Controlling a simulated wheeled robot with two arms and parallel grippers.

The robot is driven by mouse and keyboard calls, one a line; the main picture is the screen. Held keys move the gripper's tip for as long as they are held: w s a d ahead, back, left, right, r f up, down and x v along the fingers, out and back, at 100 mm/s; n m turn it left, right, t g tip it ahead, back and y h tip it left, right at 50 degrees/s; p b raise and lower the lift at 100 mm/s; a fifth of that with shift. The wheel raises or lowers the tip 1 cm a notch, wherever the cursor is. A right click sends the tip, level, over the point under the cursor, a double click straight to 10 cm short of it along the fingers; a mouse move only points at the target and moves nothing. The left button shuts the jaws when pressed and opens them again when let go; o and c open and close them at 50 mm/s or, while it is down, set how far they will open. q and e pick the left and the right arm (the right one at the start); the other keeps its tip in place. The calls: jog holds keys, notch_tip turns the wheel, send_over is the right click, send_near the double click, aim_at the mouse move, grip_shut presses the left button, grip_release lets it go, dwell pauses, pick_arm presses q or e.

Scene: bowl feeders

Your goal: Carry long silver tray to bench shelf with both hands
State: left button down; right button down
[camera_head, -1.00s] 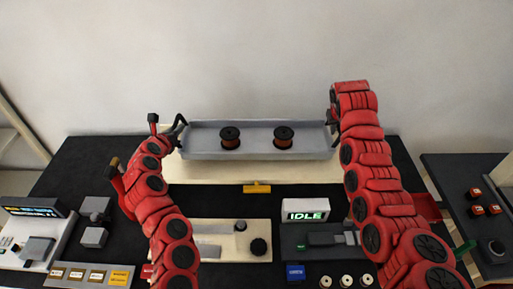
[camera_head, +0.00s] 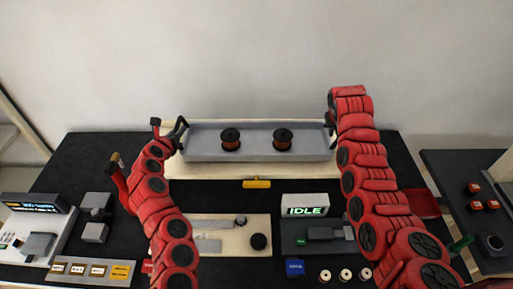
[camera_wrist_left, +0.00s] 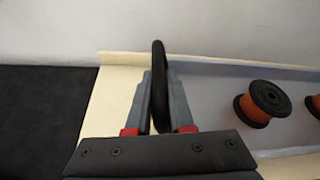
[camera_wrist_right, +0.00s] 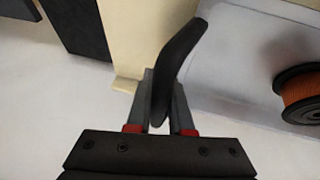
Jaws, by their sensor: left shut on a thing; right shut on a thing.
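The long silver tray (camera_head: 257,152) is at the back of the bench in the head view, over the cream bench shelf (camera_head: 220,172). Two dark spools with orange winding, the left spool (camera_head: 231,140) and the right spool (camera_head: 282,140), stand in it. My left gripper (camera_wrist_left: 158,95) is shut on the tray's black left handle (camera_wrist_left: 159,70). My right gripper (camera_wrist_right: 160,95) is shut on the tray's black right handle (camera_wrist_right: 180,55). The cream surface shows beside the tray in both wrist views. I cannot tell whether the tray touches the shelf.
A yellow block (camera_head: 257,184) is at the shelf's front edge. A lit IDLE display (camera_head: 305,206) and a cream fixture plate (camera_head: 225,238) are in front. Grey blocks (camera_head: 95,232) sit at the left. A side table with red buttons (camera_head: 475,204) is at the right.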

pick_arm(q)
jog(key=shift+f, duration=0.5)
pick_arm(e)
jog(key=shift+f, duration=0.5)
pick_arm(q)
jog(key=c, duration=0.8)
grip_release()
jog(key=shift+s, duration=0.1)
pick_arm(e)
jog(key=c, duration=0.8)
grip_release()
jog(key=shift+s, duration=0.1)
jog(key=shift+f, duration=0.1)
pick_arm(q)
jog(key=shift+s, duration=0.1)
pick_arm(e)
jog(key=shift+a, duration=0.1)
pick_arm(q)
jog(key=v, duration=0.7)
jog(key=shift+s+r, duration=0.15)
jog(key=shift+s, duration=0.2)
pick_arm(e)
jog(key=v, duration=1.2)
pick_arm(q)
jog(key=shift+a, duration=0.1)
pick_arm(e)
jog(key=shift+s, duration=0.1)
